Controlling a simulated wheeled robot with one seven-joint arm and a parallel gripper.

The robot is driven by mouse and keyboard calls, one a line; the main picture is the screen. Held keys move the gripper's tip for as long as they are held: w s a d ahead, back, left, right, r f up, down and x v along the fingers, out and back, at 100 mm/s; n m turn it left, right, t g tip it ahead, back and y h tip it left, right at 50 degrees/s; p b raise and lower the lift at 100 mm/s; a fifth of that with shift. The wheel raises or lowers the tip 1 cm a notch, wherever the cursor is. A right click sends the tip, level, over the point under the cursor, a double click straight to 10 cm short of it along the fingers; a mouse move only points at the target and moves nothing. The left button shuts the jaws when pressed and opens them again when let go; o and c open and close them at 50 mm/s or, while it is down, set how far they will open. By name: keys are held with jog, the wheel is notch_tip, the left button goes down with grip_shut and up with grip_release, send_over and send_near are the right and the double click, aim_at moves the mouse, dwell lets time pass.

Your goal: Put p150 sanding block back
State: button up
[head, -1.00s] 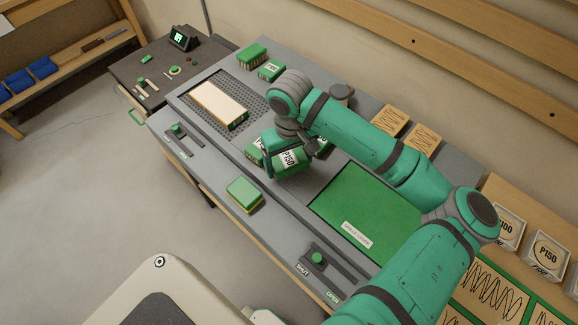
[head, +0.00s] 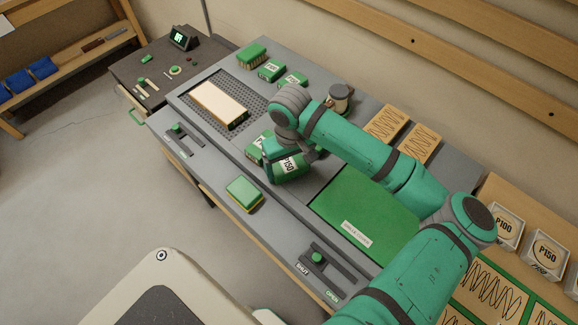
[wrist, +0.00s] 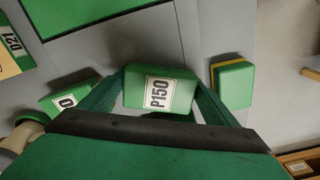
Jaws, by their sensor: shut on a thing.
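The P150 sanding block (head: 291,167) is a green block with a white P150 label. My gripper (head: 273,164) is shut on it, near the middle of the grey bench. In the wrist view the P150 block (wrist: 160,88) sits between the two green fingers, its label facing the camera. I cannot tell whether it touches the bench. Another green labelled block (head: 254,150) is just left of my gripper, partly hidden by it.
A green and yellow block (head: 244,193) lies on the front ledge. A green panel (head: 368,213) is right of my gripper. A wooden board (head: 218,104) lies on the perforated grid.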

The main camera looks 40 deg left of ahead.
aim_at(290, 166)
jog(key=o, duration=1)
jog(key=shift+s+f, duration=0.1)
jog(key=shift+f, duration=0.5)
notch_tip(290, 166, up, 14)
jog(key=shift+f, duration=0.25)
